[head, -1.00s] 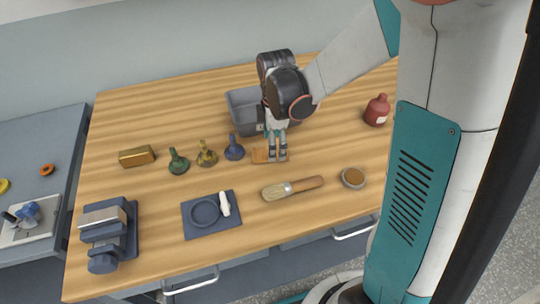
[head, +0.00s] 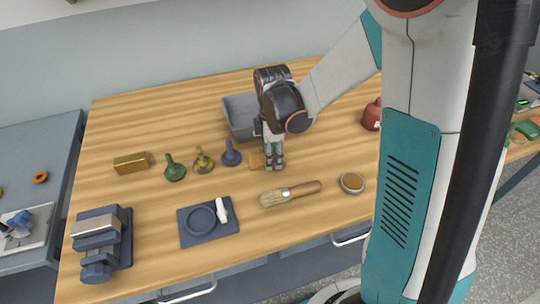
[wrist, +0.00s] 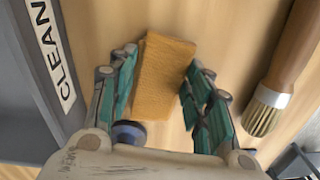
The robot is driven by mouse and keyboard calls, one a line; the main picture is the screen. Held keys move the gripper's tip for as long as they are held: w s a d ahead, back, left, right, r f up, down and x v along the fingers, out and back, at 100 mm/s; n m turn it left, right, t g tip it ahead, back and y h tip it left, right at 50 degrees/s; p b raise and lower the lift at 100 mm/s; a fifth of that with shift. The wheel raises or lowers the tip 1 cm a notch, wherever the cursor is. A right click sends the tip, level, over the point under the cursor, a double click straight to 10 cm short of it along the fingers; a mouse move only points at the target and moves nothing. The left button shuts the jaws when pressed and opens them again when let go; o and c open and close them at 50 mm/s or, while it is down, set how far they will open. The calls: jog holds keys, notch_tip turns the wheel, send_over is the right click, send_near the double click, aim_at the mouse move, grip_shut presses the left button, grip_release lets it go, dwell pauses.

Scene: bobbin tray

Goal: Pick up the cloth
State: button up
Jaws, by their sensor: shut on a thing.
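The cloth (wrist: 162,75) is a folded orange-yellow pad lying between the two fingers of my gripper (wrist: 162,57) in the wrist view. My gripper is shut on it. In the head view the cloth (head: 257,161) shows as a small orange patch at the left of my gripper's fingertips (head: 273,167), partly hidden by them. The gripper points down and is at or very near the wooden table top; I cannot tell whether the cloth is clear of the table.
A grey bin (head: 232,125) marked CLEAN stands just behind my gripper. A brush (head: 290,194) and a small round tin (head: 351,183) lie in front. A blue stamp-like piece (head: 231,155) stands close at left. A red bottle (head: 371,116) is at right.

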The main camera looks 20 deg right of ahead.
notch_tip(320, 180, up, 20)
jog(key=p, duration=0.6)
jog(key=shift+p, duration=0.3)
jog(key=shift+o, duration=0.7)
jog(key=shift+c, duration=0.4)
